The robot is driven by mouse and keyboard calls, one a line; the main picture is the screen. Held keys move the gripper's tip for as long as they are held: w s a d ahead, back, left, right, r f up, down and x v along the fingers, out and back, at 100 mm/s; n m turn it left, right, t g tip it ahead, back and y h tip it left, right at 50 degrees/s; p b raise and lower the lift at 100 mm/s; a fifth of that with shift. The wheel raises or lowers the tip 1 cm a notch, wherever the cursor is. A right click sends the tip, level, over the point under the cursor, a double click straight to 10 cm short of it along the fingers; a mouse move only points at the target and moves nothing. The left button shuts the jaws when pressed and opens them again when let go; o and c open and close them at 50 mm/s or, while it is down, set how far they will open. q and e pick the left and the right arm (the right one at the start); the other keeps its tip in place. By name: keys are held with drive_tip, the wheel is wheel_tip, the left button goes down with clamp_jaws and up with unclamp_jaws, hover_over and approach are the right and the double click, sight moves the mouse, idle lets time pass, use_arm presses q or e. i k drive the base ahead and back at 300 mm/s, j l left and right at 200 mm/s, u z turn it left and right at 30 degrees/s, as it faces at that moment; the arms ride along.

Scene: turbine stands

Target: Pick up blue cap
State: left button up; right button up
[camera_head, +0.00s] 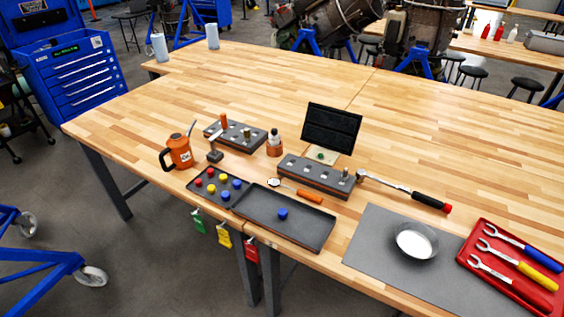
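A blue cap (283,214) sits alone in the larger dark tray (262,226) near the front edge of the table. The smaller dark tray (203,196) beside it on the left holds several small red, yellow and blue caps. One of the blue caps there (237,184) is near that tray's right side. Neither of my grippers shows in the head view.
An orange oil can (178,153) stands left of the trays. Grey blocks (315,177), an orange-handled tool (297,191) and a ratchet (405,190) lie behind and right. The table's back is mostly clear.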

sight(282, 213)
drive_tip(key=u, duration=3.7)
drive_tip(key=z, duration=3.7)
drive_tip(key=i+j+z, duration=0.45)
drive_tip(key=i+j, duration=0.85)
drive_tip(key=i, duration=0.1)
